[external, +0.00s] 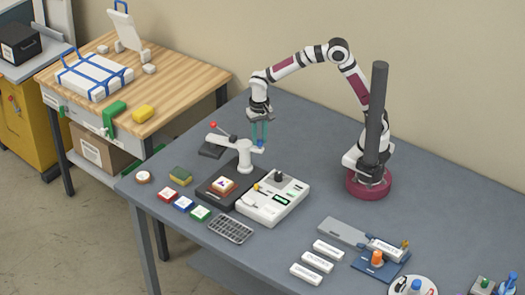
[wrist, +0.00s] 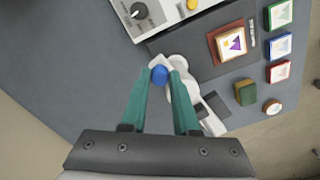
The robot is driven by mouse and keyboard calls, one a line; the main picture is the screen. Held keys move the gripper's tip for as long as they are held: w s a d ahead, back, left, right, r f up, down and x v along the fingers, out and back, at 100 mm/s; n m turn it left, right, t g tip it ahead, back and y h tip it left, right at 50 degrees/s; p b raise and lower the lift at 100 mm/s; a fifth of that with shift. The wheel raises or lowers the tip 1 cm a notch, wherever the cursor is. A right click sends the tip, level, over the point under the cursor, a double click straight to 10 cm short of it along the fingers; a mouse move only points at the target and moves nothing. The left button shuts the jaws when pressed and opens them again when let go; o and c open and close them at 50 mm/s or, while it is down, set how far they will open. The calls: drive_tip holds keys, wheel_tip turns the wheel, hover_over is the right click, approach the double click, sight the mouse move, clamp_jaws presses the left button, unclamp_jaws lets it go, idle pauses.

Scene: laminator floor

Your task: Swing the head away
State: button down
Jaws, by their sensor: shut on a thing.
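The press head's white arm (external: 245,148) sits on a white post above a dark base (external: 216,196). A blue knob (external: 261,144) is at its right end, and a lever with a red ball (external: 213,125) is at its left. A dark plate (external: 209,151) shows behind the post, to the left. My gripper (external: 259,142) reaches down from above, its green fingers shut on the blue knob. In the wrist view the knob (wrist: 159,74) sits between the fingertips.
A white control box (external: 272,199) stands right of the base. Coloured tiles (external: 183,204), a sponge (external: 181,176) and a grid rack (external: 231,229) lie in front. White labelled blocks (external: 317,261) and a grey board are nearer the right. The table behind the press is clear.

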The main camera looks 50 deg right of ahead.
drive_tip(key=c, duration=0.7)
unclamp_jaws()
drive_tip(key=shift+o, duration=0.2)
wheel_tip(320, 180, up, 16)
drive_tip(key=shift+f, duration=0.15)
drive_tip(key=s+d+f+y, duration=0.1)
drive_tip(key=s+d+f, duration=0.1)
drive_tip(key=s+d, duration=0.55)
drive_tip(key=s+d+f, duration=0.3)
drive_tip(key=s+d, duration=0.3)
drive_tip(key=d, duration=0.2)
drive_tip(key=s+d+f, duration=0.2)
drive_tip(key=s+f, duration=0.3)
drive_tip(key=s, duration=0.2)
drive_tip(key=shift+s+f+n+y, duration=0.15)
drive_tip(key=shift+f+n+y, duration=0.15)
drive_tip(key=shift+y, duration=0.1)
